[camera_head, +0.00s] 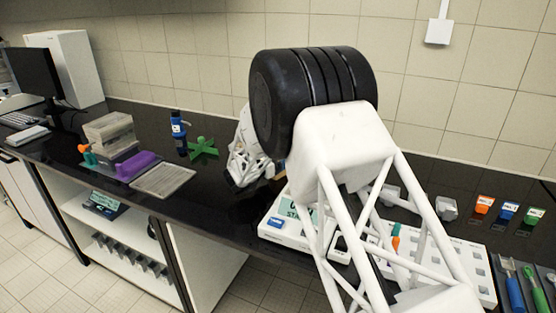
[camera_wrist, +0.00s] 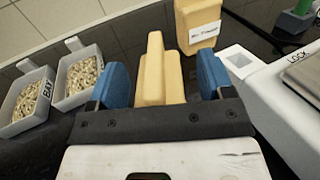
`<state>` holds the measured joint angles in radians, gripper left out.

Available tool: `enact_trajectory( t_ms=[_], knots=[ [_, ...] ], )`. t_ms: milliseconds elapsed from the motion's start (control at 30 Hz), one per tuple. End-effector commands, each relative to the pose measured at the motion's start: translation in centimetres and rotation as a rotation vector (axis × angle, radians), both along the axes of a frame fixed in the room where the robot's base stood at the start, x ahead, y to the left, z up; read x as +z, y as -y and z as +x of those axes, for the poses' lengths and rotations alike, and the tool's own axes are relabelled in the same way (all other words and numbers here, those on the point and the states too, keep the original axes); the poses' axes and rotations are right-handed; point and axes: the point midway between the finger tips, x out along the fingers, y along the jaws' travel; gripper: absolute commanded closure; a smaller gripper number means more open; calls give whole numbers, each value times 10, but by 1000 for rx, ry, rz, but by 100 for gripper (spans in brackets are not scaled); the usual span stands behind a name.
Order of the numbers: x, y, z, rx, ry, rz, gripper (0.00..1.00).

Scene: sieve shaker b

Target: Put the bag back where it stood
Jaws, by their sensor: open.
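In the wrist view my gripper (camera_wrist: 161,68) is open, with one blue finger on each side of a tan, bag-like object (camera_wrist: 155,88). This object has a wide lower part and a narrow raised strip. I cannot tell whether either finger touches it. A second tan object (camera_wrist: 195,28) with a white label stands just beyond, to the right; its print is too small to read surely. In the head view my arm hides the fingers, and I make out neither tan object there.
In the wrist view, two white trays of pellets (camera_wrist: 28,98) (camera_wrist: 80,76) are at left, and a white device marked LOCK (camera_wrist: 270,105) is at right. In the head view, a green star-shaped piece (camera_head: 203,148) and blue bottle (camera_head: 178,130) stand on the dark counter.

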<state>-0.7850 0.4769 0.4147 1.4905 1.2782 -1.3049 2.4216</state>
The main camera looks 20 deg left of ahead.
Motion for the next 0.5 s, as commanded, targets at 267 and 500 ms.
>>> enact_trajectory(
  t_ms=[267,500],
  knots=[
    [0,-8,-17,2,1,0,26],
    [1,-20,-45,2,0,1,26]
  ],
)
